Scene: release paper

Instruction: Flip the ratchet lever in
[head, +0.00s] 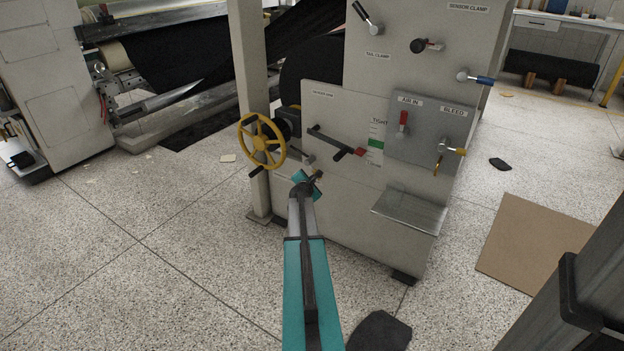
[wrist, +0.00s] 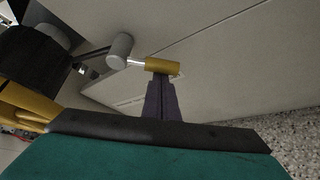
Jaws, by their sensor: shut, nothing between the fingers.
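A short lever with a yellow grip (wrist: 162,67) on a bright metal rod shows in the wrist view. Its rod comes out of a round grey hub (wrist: 121,50) on the pale machine panel; no label for it is readable. My gripper (wrist: 161,80) is shut and empty. Its dark fingertips are at the lower edge of the yellow grip, overlapping it in the picture; I cannot tell if they touch. In the head view my gripper (head: 317,174) is in front of the panel, below and right of the yellow handwheel, and the yellow grip cannot be made out there.
The yellow handwheel (head: 262,141) is left of my gripper. A dark lever with a red end (head: 340,142) is above it. A red valve handle (head: 403,120) and a yellow-tipped valve (head: 450,148) are right, above a metal shelf (head: 410,210). The floor at left is mostly clear.

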